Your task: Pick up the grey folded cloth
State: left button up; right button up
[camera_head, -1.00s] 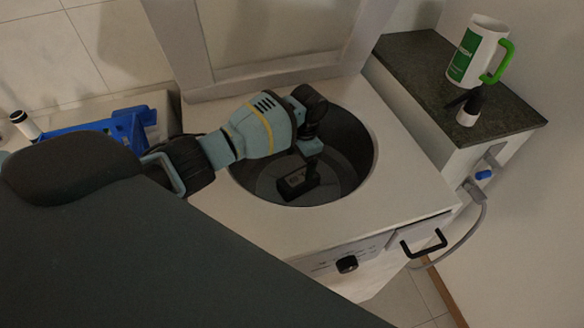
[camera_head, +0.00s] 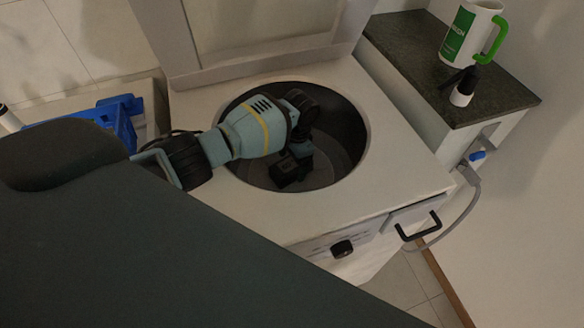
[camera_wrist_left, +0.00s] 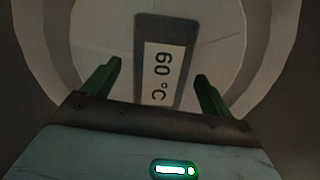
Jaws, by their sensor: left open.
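The grey folded cloth appears to be the flat dark grey rectangle with a white "60 °C" label in the left wrist view (camera_wrist_left: 178,33). It lies on the pale round floor of the drum (camera_head: 338,160) of a top-opening washer. My left gripper (camera_wrist_left: 156,76) is open, with one green finger on each side of the label's line and nothing held between them. In the head view the left gripper (camera_head: 292,168) reaches down inside the drum and largely hides the cloth. I cannot tell how far above the cloth the fingertips are. My right gripper is not in view.
The drum wall surrounds the left gripper. The washer's lid (camera_head: 265,45) stands open behind the opening. A dark counter (camera_head: 420,55) at right holds a white and green mug (camera_head: 468,32) and a small dark-topped bottle (camera_head: 461,92). A blue object (camera_head: 120,122) is at left.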

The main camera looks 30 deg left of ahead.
aim_at(292, 163)
pick_arm(q)
notch_tip(292, 163, down, 2)
jog(key=shift+s+f, duration=0.1)
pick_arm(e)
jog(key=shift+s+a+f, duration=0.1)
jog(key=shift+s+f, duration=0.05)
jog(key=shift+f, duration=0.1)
pick_arm(q)
jog(key=c, duration=1.2)
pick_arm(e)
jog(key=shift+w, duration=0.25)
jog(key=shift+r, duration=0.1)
pick_arm(q)
notch_tip(292, 163, up, 9)
jog(key=shift+r+p, duration=0.1)
jog(key=shift+p, duration=0.85)
jog(key=shift+r, duration=0.55)
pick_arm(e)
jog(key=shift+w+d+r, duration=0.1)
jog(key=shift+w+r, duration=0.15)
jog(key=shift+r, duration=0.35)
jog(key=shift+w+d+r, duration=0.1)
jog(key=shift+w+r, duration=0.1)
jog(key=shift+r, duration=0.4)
